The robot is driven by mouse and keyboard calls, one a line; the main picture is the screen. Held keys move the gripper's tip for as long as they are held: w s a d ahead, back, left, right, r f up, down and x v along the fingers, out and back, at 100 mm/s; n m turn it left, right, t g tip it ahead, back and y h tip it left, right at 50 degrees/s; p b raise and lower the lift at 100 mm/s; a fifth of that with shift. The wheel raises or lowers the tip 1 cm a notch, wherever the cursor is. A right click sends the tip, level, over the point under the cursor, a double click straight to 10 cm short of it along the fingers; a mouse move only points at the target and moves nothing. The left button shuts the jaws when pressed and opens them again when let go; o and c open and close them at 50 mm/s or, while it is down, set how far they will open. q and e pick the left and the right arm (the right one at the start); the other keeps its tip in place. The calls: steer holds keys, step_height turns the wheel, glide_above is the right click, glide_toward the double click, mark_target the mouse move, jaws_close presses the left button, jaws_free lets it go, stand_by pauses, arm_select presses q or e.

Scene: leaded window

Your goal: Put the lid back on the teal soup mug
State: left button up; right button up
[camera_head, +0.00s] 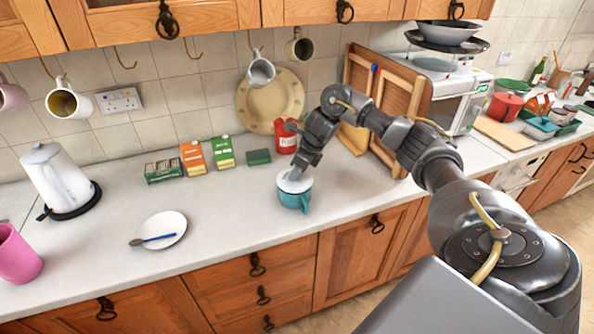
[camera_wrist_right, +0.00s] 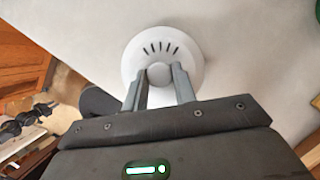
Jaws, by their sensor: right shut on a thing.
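The teal soup mug (camera_head: 293,201) stands upright on the worktop, its handle toward the front right. The white round lid (camera_head: 291,186) lies level over the mug's mouth; I cannot tell whether it is fully seated or just above the rim. My right gripper (camera_head: 295,173) reaches down from above. In the right wrist view, its fingers (camera_wrist_right: 160,77) are closed on the lid's round knob (camera_wrist_right: 158,70). The slotted lid top (camera_wrist_right: 135,62) shows there and hides the mug. My left gripper is not in view.
A white saucer (camera_head: 171,222) with a spoon lies left of the mug. Boxes (camera_head: 193,158), a green sponge (camera_head: 258,157) and a red tin (camera_head: 286,140) stand behind. A kettle (camera_head: 58,178) and pink cup (camera_head: 16,258) are far left. The worktop around the mug is clear.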

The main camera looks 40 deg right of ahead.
steer(key=o, duration=1.5)
steer(key=shift+r+p, duration=2.75)
steer(key=shift+r, duration=0.8)
jaws_close()
